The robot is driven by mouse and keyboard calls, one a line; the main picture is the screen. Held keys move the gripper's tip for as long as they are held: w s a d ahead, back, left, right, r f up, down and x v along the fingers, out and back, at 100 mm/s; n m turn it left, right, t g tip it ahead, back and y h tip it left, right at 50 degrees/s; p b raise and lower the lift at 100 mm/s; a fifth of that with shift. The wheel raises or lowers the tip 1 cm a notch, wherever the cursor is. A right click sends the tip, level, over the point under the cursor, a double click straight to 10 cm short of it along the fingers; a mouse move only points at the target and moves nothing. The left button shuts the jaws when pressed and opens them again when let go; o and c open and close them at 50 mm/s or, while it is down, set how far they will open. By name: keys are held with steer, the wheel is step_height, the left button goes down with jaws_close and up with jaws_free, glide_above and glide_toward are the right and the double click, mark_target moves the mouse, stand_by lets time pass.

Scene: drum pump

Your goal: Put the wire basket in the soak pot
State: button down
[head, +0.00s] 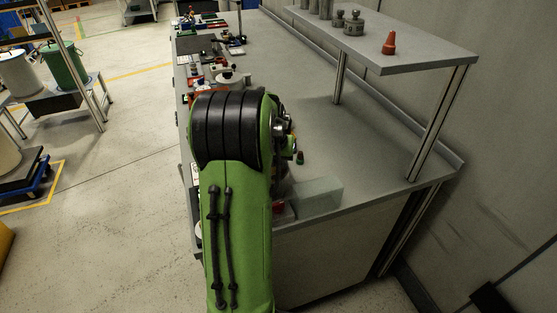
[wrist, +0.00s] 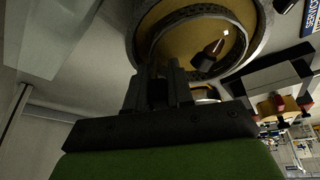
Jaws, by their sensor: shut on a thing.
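In the wrist view a wide round vessel with a grey rim and a yellow-brown inside, which looks like the soak pot (wrist: 262,38), fills the top middle. A dark, mesh-like ring, seemingly the wire basket (wrist: 185,17), shows within its outline. My gripper (wrist: 160,70) is shut at the near edge of that ring; the exact contact is dark. I cannot tell whether the basket is inside the pot or held above it. A small dark piece with a pale-tipped stick (wrist: 210,50) shows within the ring. In the head view my arm hides the gripper and basket.
The long grey bench (head: 320,130) has free room right of my arm. A raised shelf (head: 430,52) with metal weights and an orange cone (head: 390,43) stands over its right side. A translucent box (head: 317,196) sits at the near edge. Several items crowd the far left side.

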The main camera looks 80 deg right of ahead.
steer(key=shift+f, duration=0.15)
steer(key=shift+s+a+f+b, duration=0.1)
steer(key=shift+a+f+b, duration=0.2)
steer(key=shift+f+b, duration=0.4)
steer(key=shift+d+f, duration=0.2)
steer(key=shift+f, duration=0.15)
